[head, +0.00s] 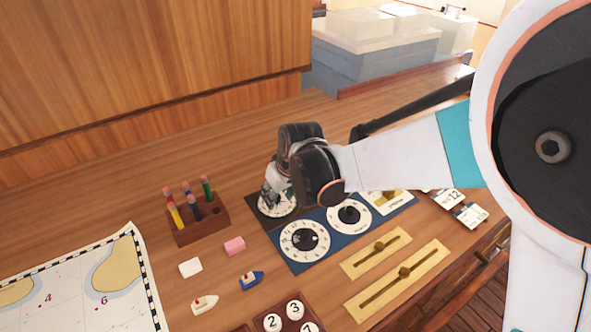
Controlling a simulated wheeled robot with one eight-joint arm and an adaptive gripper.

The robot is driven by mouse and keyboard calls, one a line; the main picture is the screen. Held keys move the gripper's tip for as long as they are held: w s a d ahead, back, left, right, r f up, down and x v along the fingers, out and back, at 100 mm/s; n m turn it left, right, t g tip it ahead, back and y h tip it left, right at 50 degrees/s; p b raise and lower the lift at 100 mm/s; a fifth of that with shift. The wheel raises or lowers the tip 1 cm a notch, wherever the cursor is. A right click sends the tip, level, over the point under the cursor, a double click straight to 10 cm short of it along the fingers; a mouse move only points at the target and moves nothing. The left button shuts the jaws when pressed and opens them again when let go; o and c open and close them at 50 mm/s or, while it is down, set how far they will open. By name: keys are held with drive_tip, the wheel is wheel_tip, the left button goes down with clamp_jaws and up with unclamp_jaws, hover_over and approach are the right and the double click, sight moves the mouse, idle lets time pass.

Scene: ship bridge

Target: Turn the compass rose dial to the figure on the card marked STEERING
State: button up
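My gripper (272,196) reaches down over a round white dial (284,212) on a dark plate, at the back left of the dial group. It hides much of that dial, and I cannot tell whether the fingers touch its knob or how far apart they are. Two more white dials with black knobs, a front one (304,240) and a middle one (349,216), sit on a blue panel (283,259). I cannot make out which dial bears the compass rose. Small cards (472,215) with figures lie at the right; the word STEERING is not readable.
Two brass slider plates (376,253) lie in front of the dials. A wooden pen rack (198,232), a pink block (235,246), a white block (190,267), two toy boats (251,281) and a chart (75,290) lie left. Numbered discs (295,310) are in front.

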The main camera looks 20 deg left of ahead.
drive_tip(key=shift+c, duration=0.6)
clamp_jaws()
drive_tip(key=shift+m, duration=0.3)
drive_tip(key=shift+s+a+m+t+h, duration=0.1)
drive_tip(key=shift+m+t+h, duration=0.3)
drive_tip(key=shift+m, duration=0.9)
drive_tip(key=shift+s+a+m+t+h, duration=0.1)
drive_tip(key=shift+m+t+h, duration=0.25)
drive_tip(key=shift+m, duration=0.95)
drive_tip(key=shift+o, duration=0.6)
unclamp_jaws()
